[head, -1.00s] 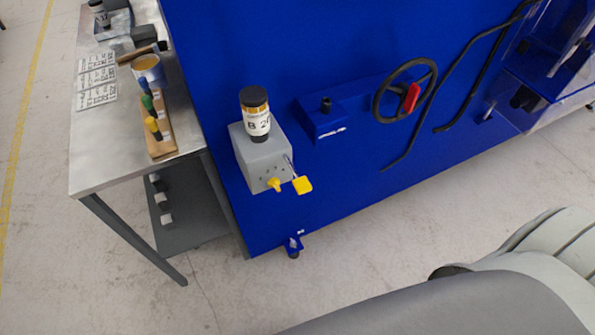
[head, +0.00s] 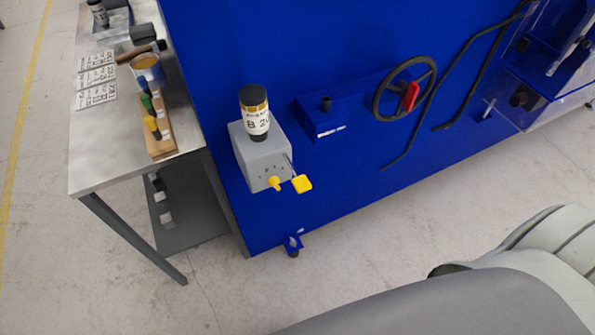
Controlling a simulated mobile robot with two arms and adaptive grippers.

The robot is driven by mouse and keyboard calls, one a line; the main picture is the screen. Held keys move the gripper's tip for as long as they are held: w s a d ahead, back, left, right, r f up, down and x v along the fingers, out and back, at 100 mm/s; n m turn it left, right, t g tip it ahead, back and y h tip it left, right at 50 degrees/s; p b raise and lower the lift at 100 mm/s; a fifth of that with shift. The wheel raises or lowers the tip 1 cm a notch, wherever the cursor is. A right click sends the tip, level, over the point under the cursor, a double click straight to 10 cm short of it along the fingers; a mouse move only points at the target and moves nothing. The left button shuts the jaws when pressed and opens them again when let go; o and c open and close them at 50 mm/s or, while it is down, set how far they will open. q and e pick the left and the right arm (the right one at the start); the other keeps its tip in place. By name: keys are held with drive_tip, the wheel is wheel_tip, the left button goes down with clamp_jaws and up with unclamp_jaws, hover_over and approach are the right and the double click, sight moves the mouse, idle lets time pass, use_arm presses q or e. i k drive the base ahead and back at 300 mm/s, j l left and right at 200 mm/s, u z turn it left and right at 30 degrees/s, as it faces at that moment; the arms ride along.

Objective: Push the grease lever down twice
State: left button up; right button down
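The grease unit is a grey box (head: 262,160) fixed on the blue machine panel, left of the middle in the head view. A dark-capped bottle (head: 254,112) with a white label stands upright on its top. A small yellow knob (head: 274,183) sits left of the paddle on the box's front. Neither gripper is in view, and nothing touches the lever.
A metal table (head: 100,178) stands at the left with a wooden block (head: 160,139), cards (head: 95,78) and a tin (head: 148,68). A black handwheel (head: 404,90) with a red handle is on the blue panel (head: 350,180). Grey floor (head: 330,240) lies open in front.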

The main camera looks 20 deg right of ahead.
sight(300, 183)
drive_tip(key=j+z, duration=0.1)
drive_tip(key=z, duration=0.25)
drive_tip(key=j+z, duration=0.15)
drive_tip(key=z, duration=0.25)
drive_tip(key=j+z, duration=0.2)
drive_tip(key=j, duration=0.5)
drive_tip(key=j+z, duration=0.15)
drive_tip(key=j, duration=0.55)
drive_tip(key=k+j+z, duration=0.2)
drive_tip(key=j, duration=0.45)
drive_tip(key=i, duration=0.1)
